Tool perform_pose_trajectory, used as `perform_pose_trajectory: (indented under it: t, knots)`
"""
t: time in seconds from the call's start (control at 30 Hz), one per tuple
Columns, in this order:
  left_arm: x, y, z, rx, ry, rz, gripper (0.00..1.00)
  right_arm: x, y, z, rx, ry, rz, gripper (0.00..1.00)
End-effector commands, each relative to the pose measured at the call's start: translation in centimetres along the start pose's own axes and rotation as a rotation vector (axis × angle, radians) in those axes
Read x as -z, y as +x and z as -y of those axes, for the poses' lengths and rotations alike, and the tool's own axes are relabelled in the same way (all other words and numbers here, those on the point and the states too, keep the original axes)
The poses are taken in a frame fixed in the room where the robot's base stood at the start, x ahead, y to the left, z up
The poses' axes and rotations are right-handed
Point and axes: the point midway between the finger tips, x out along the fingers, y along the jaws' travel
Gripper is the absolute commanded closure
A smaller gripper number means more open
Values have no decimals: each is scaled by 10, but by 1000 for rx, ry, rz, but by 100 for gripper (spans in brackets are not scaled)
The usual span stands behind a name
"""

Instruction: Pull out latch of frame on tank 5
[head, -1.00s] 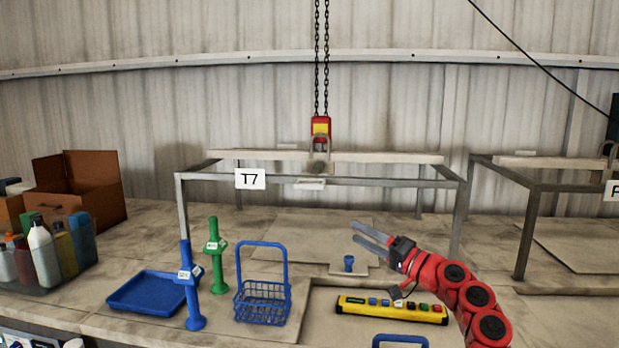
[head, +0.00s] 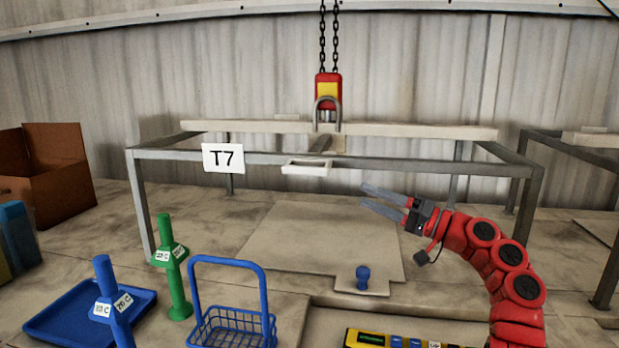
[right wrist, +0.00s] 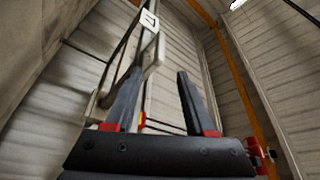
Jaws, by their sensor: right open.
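A grey metal frame (head: 450,170) with a white sign (head: 223,158) reading T7 stands on the bench; I see no sign for tank 5. A small pale latch-like handle (head: 306,167) sits on its front rail, left of centre. My right gripper (head: 364,195) is open and empty, apart from the handle, to its right and a little lower in the head view. In the right wrist view its two fingers (right wrist: 158,85) are spread, with the frame and sign beyond the left finger. My left gripper is not in view.
A red and yellow hoist hook (head: 328,92) hangs on chains over the frame. A flat lid with a blue knob (head: 363,275) lies below. A blue basket (head: 228,325), a green post (head: 172,268) and a blue tray (head: 60,312) stand at the front left.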

Motion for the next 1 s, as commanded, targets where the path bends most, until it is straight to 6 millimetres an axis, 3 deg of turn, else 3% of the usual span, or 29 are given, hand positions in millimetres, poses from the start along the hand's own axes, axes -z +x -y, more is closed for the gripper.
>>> perform_pose_trajectory:
  t: [0.13, 0.27, 0.7, 0.83, 1.0]
  knots:
    - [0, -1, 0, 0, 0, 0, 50, -2, 5, -2, 1, 0, 1, 45]
    - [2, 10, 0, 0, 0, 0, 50, -1, 24, 1, 2, 2, 4, 45]
    - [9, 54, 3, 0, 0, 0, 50, 1, 125, 3, 1, 2, 2, 45]
    - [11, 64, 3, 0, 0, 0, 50, 0, 148, 2, -1, 2, 2, 45]
    - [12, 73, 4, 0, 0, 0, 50, 1, 161, 0, 0, 3, 2, 45]
